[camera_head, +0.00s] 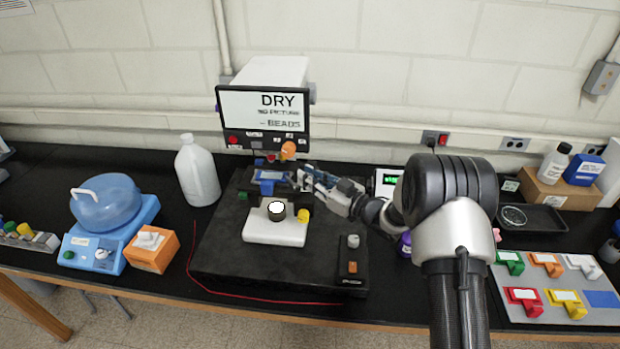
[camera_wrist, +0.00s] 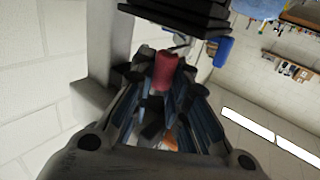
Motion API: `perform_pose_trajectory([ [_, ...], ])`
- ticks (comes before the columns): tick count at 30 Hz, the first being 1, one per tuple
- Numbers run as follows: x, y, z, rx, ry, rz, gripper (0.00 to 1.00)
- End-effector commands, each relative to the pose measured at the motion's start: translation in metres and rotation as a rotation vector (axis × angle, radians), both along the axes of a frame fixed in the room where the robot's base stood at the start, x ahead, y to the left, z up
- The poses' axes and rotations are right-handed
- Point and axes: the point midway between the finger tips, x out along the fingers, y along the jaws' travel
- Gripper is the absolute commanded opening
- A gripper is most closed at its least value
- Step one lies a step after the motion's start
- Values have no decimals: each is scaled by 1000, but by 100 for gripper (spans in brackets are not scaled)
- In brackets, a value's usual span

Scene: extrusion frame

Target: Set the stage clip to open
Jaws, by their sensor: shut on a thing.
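My gripper (camera_head: 305,180) reaches in from the right to the blue stage (camera_head: 268,176) below the display unit. In the wrist view its fingers (camera_wrist: 160,85) are closed around a small red piece (camera_wrist: 165,68), whose end shows between the fingertips. I cannot tell for sure whether this red piece is the stage clip's handle. In the head view the fingers cover the right side of the stage, so the clip and its position are not clear there.
The display unit (camera_head: 263,108) reads "DRY" and stands just behind the stage, with an orange knob (camera_head: 288,149) close to my gripper. A white jug (camera_head: 196,172) stands left.

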Motion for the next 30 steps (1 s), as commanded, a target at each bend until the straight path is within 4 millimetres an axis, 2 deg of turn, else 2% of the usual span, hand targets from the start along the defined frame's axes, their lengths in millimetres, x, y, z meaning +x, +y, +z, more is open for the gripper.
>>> perform_pose_trajectory([
  [4,0,0,0,0,0,0,0],
  [17,-3,1,-1,-1,2,-38,0],
  [23,-8,2,-3,1,2,-144,0],
  [30,-18,7,-5,0,0,-349,0],
])
